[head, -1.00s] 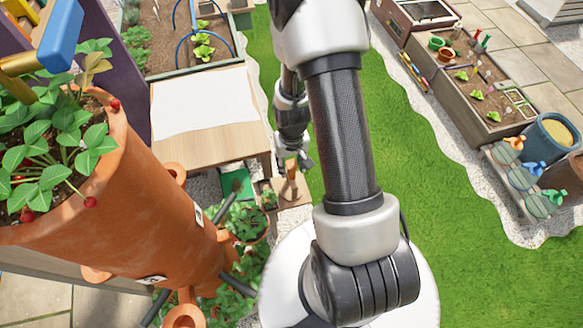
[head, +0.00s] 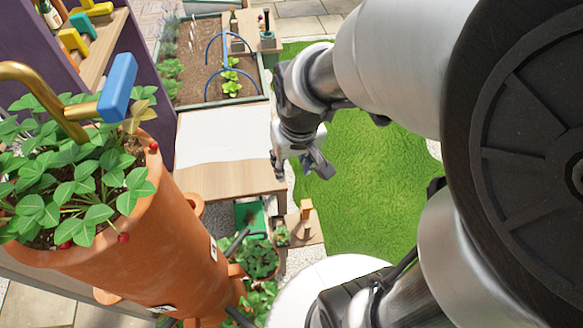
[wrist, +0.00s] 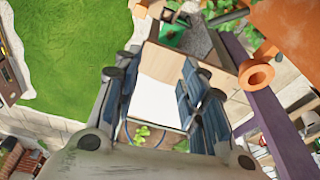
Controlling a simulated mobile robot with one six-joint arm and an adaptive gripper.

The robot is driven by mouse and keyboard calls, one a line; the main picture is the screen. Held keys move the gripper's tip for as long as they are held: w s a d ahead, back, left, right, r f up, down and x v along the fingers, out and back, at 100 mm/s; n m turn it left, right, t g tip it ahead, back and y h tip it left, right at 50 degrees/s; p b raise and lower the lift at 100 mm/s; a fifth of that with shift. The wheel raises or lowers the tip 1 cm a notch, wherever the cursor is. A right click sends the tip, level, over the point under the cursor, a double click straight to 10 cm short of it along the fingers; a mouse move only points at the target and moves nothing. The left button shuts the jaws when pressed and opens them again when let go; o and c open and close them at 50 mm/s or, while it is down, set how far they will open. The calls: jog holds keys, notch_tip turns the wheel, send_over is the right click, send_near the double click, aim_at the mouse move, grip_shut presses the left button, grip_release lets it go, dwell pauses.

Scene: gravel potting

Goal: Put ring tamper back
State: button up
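My gripper (head: 316,165) hangs above the near right corner of the potting table in the head view. In the wrist view its two dark fingers stand wide apart (wrist: 160,62) with nothing between them. A small upright wooden piece (head: 306,209) stands on a low wooden stand (head: 311,234) below my gripper. It may be the ring tamper, but it is too small to be sure. My gripper is apart from it.
The table (head: 228,180) bears a white sheet (head: 222,137). A large terracotta strawberry planter (head: 150,230) stands at left, with a blue-ended handle (head: 117,88) over it. A raised bed (head: 200,70) lies behind the table. Grass (head: 375,190) is open at right.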

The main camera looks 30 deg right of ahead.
jog(key=s+a+r+n+t, duration=0.1)
jog(key=s+a+r, duration=0.3)
jog(key=s+r, duration=0.6)
jog(key=shift+s+a+n+t, duration=0.25)
jog(key=shift+s+n+t, duration=0.05)
jog(key=shift+s+t, duration=0.3)
jog(key=shift+w, duration=0.1)
